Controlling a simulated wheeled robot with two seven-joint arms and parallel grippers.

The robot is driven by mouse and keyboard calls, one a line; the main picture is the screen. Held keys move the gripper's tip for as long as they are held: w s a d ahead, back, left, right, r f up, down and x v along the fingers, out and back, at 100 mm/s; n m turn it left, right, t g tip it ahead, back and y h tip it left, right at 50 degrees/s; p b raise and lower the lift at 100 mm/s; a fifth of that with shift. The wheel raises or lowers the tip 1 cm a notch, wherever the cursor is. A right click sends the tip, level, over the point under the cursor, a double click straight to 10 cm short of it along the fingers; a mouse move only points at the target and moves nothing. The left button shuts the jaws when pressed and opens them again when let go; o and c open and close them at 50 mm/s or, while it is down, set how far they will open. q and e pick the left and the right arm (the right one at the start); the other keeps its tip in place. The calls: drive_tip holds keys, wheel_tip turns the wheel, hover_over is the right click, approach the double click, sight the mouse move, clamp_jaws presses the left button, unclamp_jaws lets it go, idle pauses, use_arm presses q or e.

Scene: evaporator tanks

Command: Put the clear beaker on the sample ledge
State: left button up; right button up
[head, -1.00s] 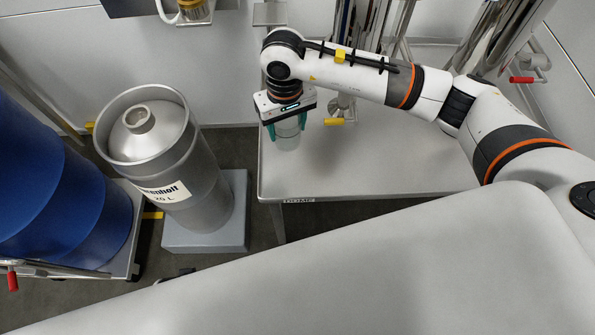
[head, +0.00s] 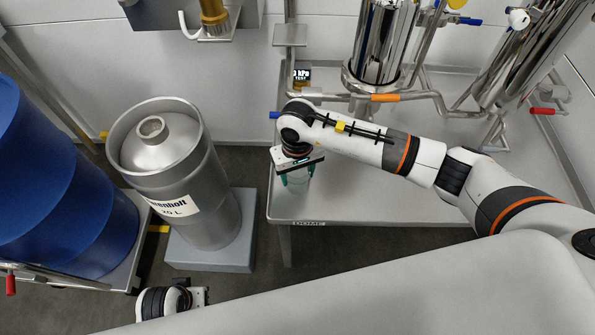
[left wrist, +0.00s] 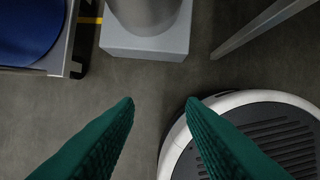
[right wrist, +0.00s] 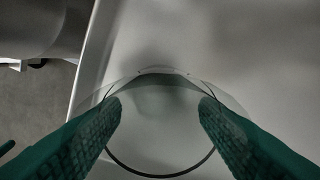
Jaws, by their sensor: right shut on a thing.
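The clear beaker (head: 297,183) is between the green fingers of my right gripper (head: 296,179), over the front left part of the steel table. In the right wrist view, the beaker's round rim (right wrist: 160,174) shows between the fingertips (right wrist: 160,108), which are shut on its sides. I cannot tell whether its base touches the table. A small grey plate (head: 290,36) on a post at the back may be the sample ledge; it is empty. My left gripper (left wrist: 160,102) is open and empty above the floor, with its wrist low in the head view.
The steel table (head: 350,205) has free room at its front. Glass and steel piping (head: 385,50) with an orange handle (head: 385,98) stands behind my right arm. A small display (head: 302,75) is near the post. A steel can (head: 165,150) and blue drum (head: 60,190) stand left.

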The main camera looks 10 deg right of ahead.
drive_tip(key=shift+f, duration=0.1)
drive_tip(key=o, duration=1)
